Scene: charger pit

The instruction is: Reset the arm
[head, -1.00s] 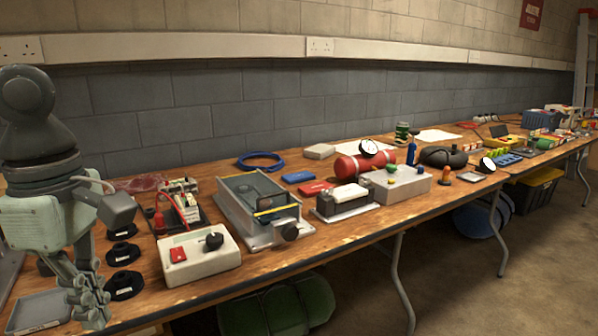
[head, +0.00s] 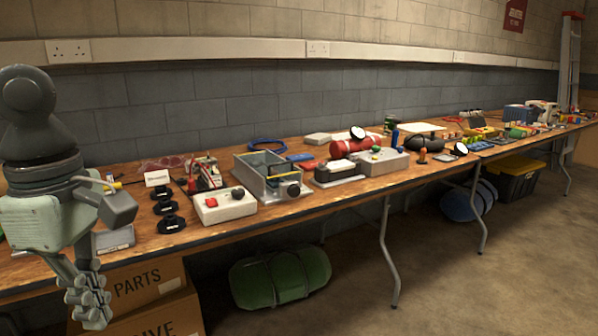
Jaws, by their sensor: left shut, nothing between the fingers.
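My left arm comes in at the left edge of the head view. Its gripper (head: 90,300) hangs fingers down, shut and empty. It shows in front of the bench's front edge and the cardboard boxes (head: 150,292) below, apart from the bench objects as far as I can tell. My right gripper is not in view.
A long wooden bench (head: 255,220) runs along the wall. It bears black round parts (head: 166,207), a white control box (head: 224,206), a grey metal case (head: 266,176) and a red cylinder (head: 352,148). A green bag (head: 280,277) lies underneath. Floor is clear at right.

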